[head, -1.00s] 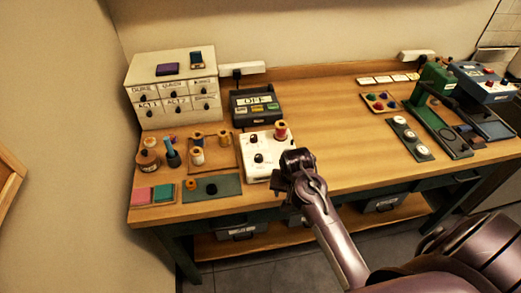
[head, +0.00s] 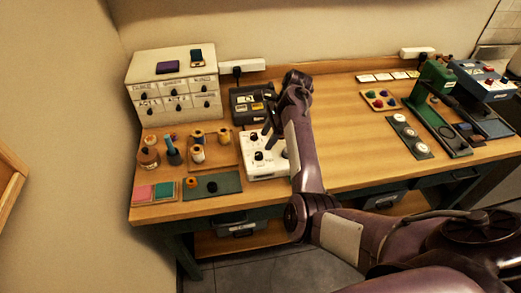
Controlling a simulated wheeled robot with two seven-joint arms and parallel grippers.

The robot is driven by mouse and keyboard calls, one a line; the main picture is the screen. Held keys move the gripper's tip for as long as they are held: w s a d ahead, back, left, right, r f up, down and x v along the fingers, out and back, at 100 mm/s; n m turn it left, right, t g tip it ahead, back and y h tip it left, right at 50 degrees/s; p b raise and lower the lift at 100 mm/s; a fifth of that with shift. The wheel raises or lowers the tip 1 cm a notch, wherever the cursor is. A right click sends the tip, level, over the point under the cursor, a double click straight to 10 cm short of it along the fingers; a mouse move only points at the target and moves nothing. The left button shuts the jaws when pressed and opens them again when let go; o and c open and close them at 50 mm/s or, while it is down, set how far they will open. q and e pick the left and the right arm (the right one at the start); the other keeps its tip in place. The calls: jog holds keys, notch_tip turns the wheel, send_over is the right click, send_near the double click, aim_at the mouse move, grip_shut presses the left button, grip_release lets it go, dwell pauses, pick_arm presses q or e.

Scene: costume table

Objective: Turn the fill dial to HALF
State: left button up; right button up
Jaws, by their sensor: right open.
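A white winder box (head: 262,169) stands on the table left of centre, with small dark knobs on its top. One dark knob (head: 258,156) shows clearly. Its lettering is too small to read, so I cannot tell whether it is the fill dial. My right gripper (head: 270,120) is open and hangs above the back of the white box, in front of the dark display unit. My right forearm covers the right part of the white box and the place of its red spool. I cannot tell whether the fingers touch anything. My left gripper is not in view.
A dark display unit (head: 241,108) stands behind, partly covered by the gripper. A drawer cabinet (head: 143,73) is at the back left. Thread spools (head: 197,154) and a green mat (head: 226,184) lie left of the white box. The table's middle right is clear up to the round dials (head: 399,118).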

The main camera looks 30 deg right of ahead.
aim_at(259, 154)
jog(key=p+x, duration=0.1)
jog(key=x, duration=0.6)
jog(key=c, duration=1)
